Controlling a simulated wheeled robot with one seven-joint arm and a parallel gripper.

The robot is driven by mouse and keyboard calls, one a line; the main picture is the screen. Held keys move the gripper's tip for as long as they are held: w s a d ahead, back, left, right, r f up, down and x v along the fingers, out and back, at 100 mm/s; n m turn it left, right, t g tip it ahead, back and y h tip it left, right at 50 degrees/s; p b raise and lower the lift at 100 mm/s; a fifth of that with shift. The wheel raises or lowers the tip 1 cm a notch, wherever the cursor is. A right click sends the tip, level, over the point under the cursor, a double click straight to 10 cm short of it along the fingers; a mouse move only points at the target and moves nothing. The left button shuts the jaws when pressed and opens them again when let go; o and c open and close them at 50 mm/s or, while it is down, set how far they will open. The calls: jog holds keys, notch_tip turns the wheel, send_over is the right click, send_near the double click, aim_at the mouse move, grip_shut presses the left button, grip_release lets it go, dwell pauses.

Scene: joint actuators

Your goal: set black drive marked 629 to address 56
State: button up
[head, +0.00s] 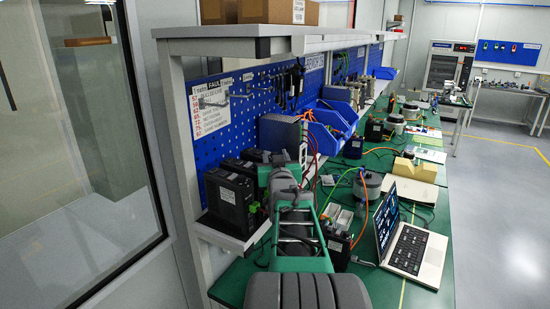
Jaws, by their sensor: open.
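Another black unit (338,247) sits on the green bench just right of my arm. I cannot read a number on any of them, so I cannot tell which is 629. No address setting is legible. My gripper (283,158) is at the far end of my green and grey arm, beside the shelf drives. It is open and looks small and partly hidden by my own arm. I see nothing held.
An open laptop (408,249) stands on the green bench (420,299) at right. A grey motor (366,189), loose cables, a yellowish block (415,170) and blue bins (330,122) lie beyond. A pegboard (240,130) with a number list (211,106) rises behind. Open floor lies right.

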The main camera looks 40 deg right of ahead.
jog(key=n+t+y+p, duration=0.1)
jog(key=n+y, duration=0.1)
jog(key=d+n+t+y+p, duration=0.1)
jog(key=n+y+p, duration=0.1)
jog(key=y, duration=0.1)
jog(key=n+t+y+p, duration=0.1)
jog(key=y+p, duration=0.1)
jog(key=y, duration=0.1)
jog(key=shift+s+d+r+n+t, duration=0.1)
jog(key=shift+s+d+n+t, duration=0.2)
jog(key=shift+n+t, duration=0.1)
jog(key=b+v, duration=0.4)
jog(key=v, duration=0.4)
jog(key=s+a+f+m+g+y, duration=0.15)
jog(key=f+g, duration=0.25)
jog(key=f, duration=0.5)
jog(key=s+f+m+g+h, duration=0.1)
jog(key=s+f+m+g, duration=0.25)
jog(key=f, duration=0.65)
jog(key=s+a+f+m+g+y, duration=0.1)
jog(key=s+a+f+g+y, duration=0.1)
jog(key=a+f+g, duration=0.2)
jog(key=a+f+b, duration=0.1)
jog(key=a+f, duration=0.2)
jog(key=a, duration=0.2)
jog(key=shift+a, duration=0.3)
jog(key=shift+s+g+y, duration=0.1)
jog(key=shift+g+y, duration=0.15)
